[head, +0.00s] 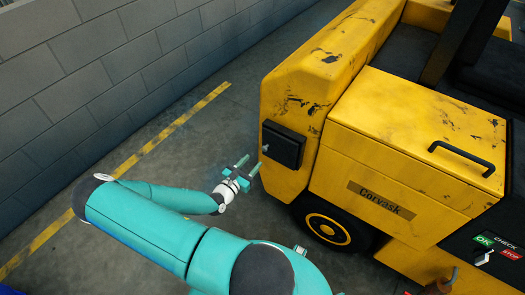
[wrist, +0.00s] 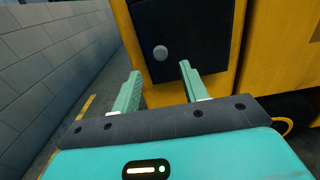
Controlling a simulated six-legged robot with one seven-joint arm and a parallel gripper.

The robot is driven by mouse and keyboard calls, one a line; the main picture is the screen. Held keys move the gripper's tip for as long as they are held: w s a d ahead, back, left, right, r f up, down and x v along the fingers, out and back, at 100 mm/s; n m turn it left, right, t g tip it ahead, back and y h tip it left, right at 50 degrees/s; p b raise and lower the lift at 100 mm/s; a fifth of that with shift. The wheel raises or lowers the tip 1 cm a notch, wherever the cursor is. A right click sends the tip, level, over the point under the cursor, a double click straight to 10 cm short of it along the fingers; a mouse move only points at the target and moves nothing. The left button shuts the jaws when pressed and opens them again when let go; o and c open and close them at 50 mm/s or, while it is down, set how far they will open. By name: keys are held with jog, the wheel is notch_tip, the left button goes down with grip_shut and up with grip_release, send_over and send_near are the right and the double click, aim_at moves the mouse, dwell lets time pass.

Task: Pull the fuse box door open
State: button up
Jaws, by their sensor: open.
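The fuse box door (head: 283,146) is a small black square panel on the rear corner of the yellow forklift. It looks closed, with a small grey knob (head: 265,148) near its left edge. In the wrist view the dark door (wrist: 200,40) fills the upper middle, and its round grey knob (wrist: 160,53) shows above and between my fingers. My gripper (head: 251,165) is open and empty, just left of and below the door in the head view. In the wrist view the two green fingers of my gripper (wrist: 159,82) are spread apart, and neither visibly touches the knob.
The yellow forklift (head: 400,140) has a side cover with a black handle (head: 461,157) and a Corvask plate. A panel with OK and STOP markings (head: 495,245) is at lower right. A grey block wall (head: 80,70) stands left. Floor with a yellow line (head: 150,145) lies between.

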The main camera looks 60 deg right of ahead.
aim_at(264, 149)
jog(key=d, duration=0.5)
jog(key=s+d, duration=0.1)
jog(key=d, duration=0.2)
jog(key=shift+s, duration=0.1)
jog(key=shift+a, duration=0.1)
grip_shut()
